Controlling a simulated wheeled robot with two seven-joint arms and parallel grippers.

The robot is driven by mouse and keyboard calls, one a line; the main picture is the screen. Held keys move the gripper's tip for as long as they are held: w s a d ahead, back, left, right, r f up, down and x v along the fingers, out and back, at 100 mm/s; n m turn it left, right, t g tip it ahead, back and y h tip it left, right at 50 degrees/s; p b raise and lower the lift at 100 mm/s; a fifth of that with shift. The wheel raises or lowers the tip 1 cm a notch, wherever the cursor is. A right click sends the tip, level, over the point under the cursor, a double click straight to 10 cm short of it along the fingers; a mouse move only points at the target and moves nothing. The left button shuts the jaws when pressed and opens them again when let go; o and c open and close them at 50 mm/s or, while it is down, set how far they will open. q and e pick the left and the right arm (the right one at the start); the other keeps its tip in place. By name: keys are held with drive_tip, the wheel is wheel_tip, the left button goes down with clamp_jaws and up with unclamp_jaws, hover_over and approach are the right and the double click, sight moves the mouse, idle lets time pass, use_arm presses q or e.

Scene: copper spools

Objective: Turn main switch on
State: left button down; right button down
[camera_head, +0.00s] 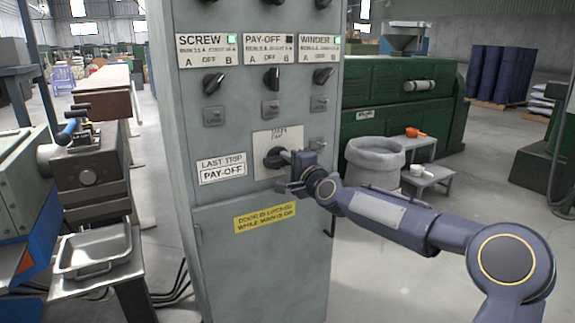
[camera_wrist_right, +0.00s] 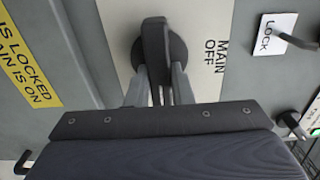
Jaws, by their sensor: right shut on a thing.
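The main switch (camera_head: 273,158) is a dark round knob with a bar handle, on a pale plate (camera_head: 264,139) in the middle of the grey cabinet's front. My right gripper (camera_head: 285,158) reaches in from the right. Its two grey fingers (camera_wrist_right: 158,83) are shut on the handle, one on each side. The gripper body hides the lower end of the handle in the wrist view. My left gripper is not in view.
The grey cabinet (camera_head: 215,270) carries SCREW, PAY-OFF and WINDER knobs above the main switch. The SCREW lamp (camera_head: 231,41) glows green; the PAY-OFF lamp (camera_head: 289,42) is dark. A yellow door label (camera_head: 265,217) sits below. A metal tray (camera_head: 95,250) stands left, a grey bin (camera_head: 374,160) right.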

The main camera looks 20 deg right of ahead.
drive_tip(key=c, duration=1.3)
unclamp_jaws()
drive_tip(key=shift+s, duration=0.1)
drive_tip(key=shift+s+d+f, duration=0.1)
drive_tip(key=shift+s+d, duration=0.1)
drive_tip(key=shift+s, duration=0.1)
drive_tip(key=shift+s+d+b, duration=0.2)
drive_tip(key=shift+s+b, duration=0.3)
drive_tip(key=shift+s, duration=1.25)
drive_tip(key=shift+s+d+b, duration=0.2)
drive_tip(key=shift+s+b, duration=0.25)
drive_tip(key=shift+s, duration=1.3)
